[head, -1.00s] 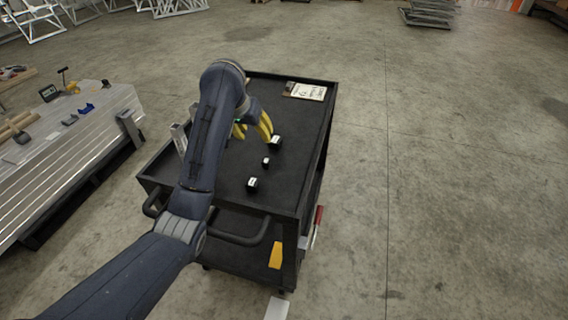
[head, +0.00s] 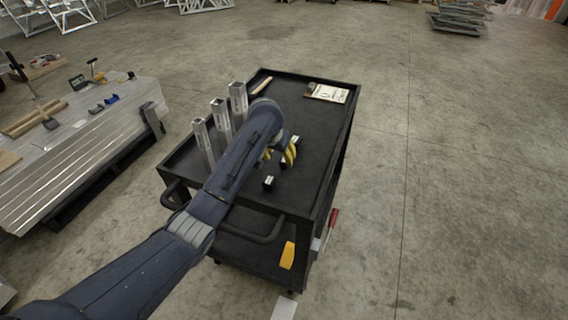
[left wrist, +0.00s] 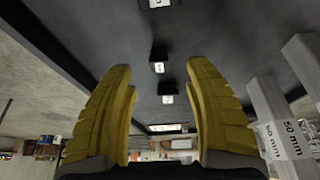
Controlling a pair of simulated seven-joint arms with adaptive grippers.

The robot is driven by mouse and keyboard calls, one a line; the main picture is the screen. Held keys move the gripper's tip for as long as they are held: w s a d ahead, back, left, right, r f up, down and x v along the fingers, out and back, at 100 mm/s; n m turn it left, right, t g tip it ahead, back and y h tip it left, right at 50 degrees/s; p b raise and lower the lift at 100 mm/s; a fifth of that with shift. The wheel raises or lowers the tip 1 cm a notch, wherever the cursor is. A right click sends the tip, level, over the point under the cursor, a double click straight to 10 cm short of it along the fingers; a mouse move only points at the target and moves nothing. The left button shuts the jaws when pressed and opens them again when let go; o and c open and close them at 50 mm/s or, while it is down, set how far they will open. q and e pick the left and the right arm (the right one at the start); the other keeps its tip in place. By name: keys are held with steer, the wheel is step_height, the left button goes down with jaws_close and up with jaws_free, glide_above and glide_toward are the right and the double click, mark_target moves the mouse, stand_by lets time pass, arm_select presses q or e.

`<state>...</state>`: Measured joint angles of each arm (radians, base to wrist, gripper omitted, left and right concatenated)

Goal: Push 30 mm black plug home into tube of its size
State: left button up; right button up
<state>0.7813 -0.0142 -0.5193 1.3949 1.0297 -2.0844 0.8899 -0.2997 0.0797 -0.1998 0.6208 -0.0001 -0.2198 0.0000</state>
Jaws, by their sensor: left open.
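Three small black plugs with white labels stand in a row on the black cart top. In the head view the front plug (head: 268,182) is clear, while my gripper partly hides the others. In the left wrist view a plug (left wrist: 158,67) shows between the fingertips, another (left wrist: 167,98) lies beyond, and a third (left wrist: 158,3) is cut by the top edge. I cannot read which is 30 mm. My left gripper (head: 283,154) is open and empty above the plugs. Three upright square tubes (head: 203,140) (head: 222,118) (head: 238,98) stand at the cart's left; one tube (left wrist: 290,138) reads "50 mm".
The cart (head: 318,140) has a raised rim. A clipboard (head: 328,93) lies at its back right and a wooden strip (head: 262,85) at its back left. A bench of aluminium planks (head: 90,140) with tools stands to the left. The concrete floor at right is clear.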

mark_target(282, 162)
arm_select(q)
steer(key=shift+x, duration=3.3)
steer(key=shift+s, duration=0.1)
steer(key=shift+c, duration=0.3)
steer(key=c, duration=0.9)
